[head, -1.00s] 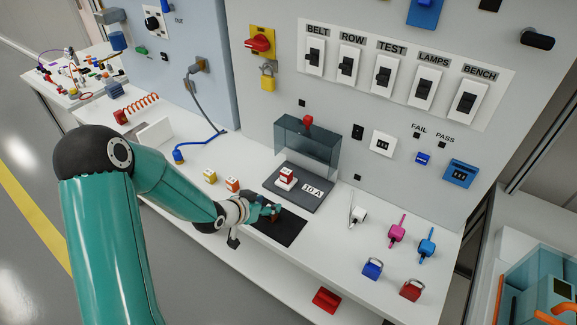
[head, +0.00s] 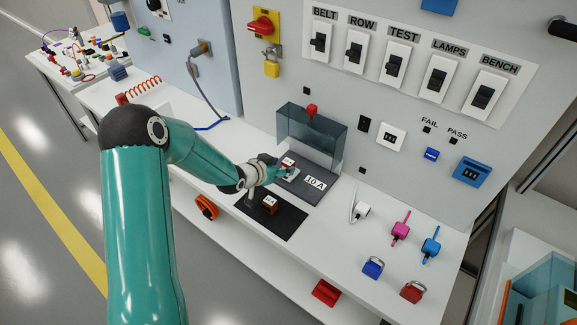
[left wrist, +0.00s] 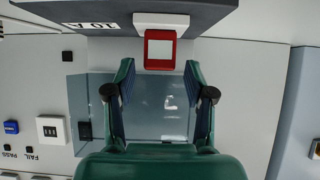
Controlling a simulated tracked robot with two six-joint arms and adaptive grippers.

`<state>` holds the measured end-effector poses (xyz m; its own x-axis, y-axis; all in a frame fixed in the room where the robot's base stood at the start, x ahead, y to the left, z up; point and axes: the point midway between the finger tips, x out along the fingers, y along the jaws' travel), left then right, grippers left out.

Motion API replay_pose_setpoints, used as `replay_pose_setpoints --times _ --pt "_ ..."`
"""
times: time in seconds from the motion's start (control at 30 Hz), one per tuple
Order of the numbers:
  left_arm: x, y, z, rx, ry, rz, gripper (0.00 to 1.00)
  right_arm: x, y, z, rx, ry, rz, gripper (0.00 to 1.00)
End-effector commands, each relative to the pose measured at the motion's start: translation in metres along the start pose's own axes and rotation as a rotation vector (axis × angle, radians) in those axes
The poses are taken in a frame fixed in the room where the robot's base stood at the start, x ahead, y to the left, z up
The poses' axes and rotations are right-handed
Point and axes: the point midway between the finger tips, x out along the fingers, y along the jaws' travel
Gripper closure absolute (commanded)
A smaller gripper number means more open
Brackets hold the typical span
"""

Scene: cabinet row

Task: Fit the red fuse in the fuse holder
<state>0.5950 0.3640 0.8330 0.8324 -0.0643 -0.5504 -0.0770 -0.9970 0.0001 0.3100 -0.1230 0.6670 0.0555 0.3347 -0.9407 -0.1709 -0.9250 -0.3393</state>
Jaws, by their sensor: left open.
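The red fuse (left wrist: 160,49), with a pale face, sits at the white fuse holder (left wrist: 161,22); whether it is fully seated I cannot tell. In the head view the fuse (head: 289,162) is partly hidden by my gripper above the dark base marked 10 A (head: 322,169). My left gripper (head: 279,170) is open. In the left wrist view its fingertips (left wrist: 159,70) are on either side of the fuse's near end, with gaps to it. A brown fuse (head: 270,206) with a pale top stands on the black mat (head: 284,223). My right gripper is not in view.
A clear tinted cover (head: 325,135) with a red knob (head: 311,110) stands raised behind the holder. A white plug (head: 361,209) and pink (head: 400,229) and blue (head: 431,246) items lie to the right.

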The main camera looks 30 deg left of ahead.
Motion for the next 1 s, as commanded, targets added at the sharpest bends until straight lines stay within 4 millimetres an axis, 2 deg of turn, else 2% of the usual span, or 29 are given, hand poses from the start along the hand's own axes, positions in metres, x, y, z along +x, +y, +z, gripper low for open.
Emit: replay_pose_setpoints --times 0.03,0.2,0.63,1.0 --pt "0.01 0.0 0.004 0.001 0.001 0.0 0.46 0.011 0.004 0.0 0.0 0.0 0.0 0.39" --pt "0.023 0.001 0.003 0.002 0.0 0.001 0.46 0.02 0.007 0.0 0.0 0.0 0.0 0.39" --pt "0.027 0.0 0.0 -0.001 0.0 0.0 0.46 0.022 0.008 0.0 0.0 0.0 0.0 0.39" --pt "0.027 -0.001 0.0 0.0 0.0 -0.001 0.76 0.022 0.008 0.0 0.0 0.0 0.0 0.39"
